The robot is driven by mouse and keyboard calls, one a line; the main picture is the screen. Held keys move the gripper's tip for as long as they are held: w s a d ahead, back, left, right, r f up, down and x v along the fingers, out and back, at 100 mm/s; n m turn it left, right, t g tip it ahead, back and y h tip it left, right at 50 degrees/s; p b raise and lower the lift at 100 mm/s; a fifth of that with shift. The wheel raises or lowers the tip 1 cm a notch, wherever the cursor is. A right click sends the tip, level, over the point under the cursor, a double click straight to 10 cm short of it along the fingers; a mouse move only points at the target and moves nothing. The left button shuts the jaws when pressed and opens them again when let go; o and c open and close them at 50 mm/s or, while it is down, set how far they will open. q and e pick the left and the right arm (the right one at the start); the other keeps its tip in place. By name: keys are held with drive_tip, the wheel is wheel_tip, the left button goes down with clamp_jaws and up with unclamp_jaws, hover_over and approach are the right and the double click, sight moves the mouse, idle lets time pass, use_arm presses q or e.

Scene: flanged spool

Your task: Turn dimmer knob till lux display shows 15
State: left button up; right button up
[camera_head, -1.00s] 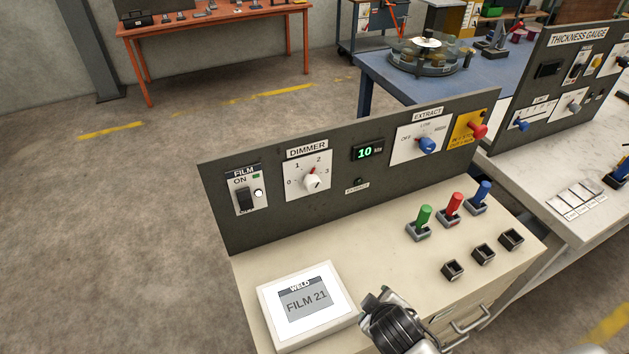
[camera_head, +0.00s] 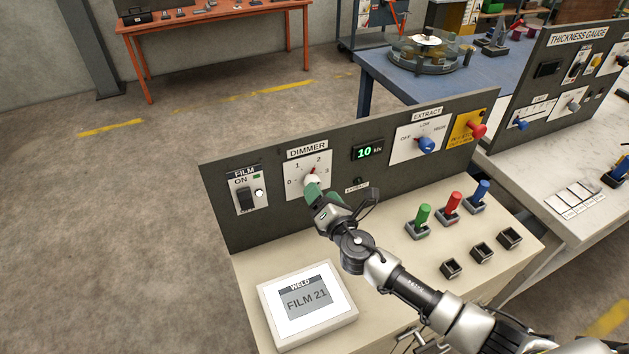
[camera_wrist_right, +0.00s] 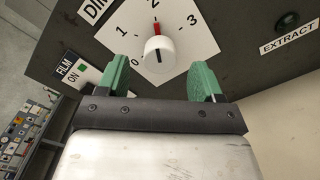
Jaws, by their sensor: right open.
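The white dimmer knob (camera_head: 312,179) sits on its white dial plate (camera_head: 296,182) marked 0 to 3, under the DIMMER label. In the right wrist view the knob (camera_wrist_right: 159,54) has a red pointer standing near the 2. The lux display (camera_head: 367,152) shows a green 10. My right gripper (camera_head: 315,190) is at the dial, just in front of the knob. In the right wrist view its green fingers (camera_wrist_right: 162,80) are open, one on each side of the knob, with gaps on both sides. My left gripper is not in view.
On the same panel are the FILM switch (camera_head: 244,200), the blue EXTRACT knob (camera_head: 426,145) and a red button (camera_head: 476,130). Green (camera_head: 423,216), red (camera_head: 453,203) and blue (camera_head: 481,192) handles stand on the bench right of my arm. A FILM 21 screen (camera_head: 307,301) lies in front.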

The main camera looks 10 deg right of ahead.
drive_tip(key=shift+w+a, duration=0.25)
drive_tip(key=shift+w, duration=0.95)
drive_tip(key=shift+w+a, duration=0.2)
drive_tip(key=shift+w, duration=0.95)
drive_tip(key=c, duration=0.9)
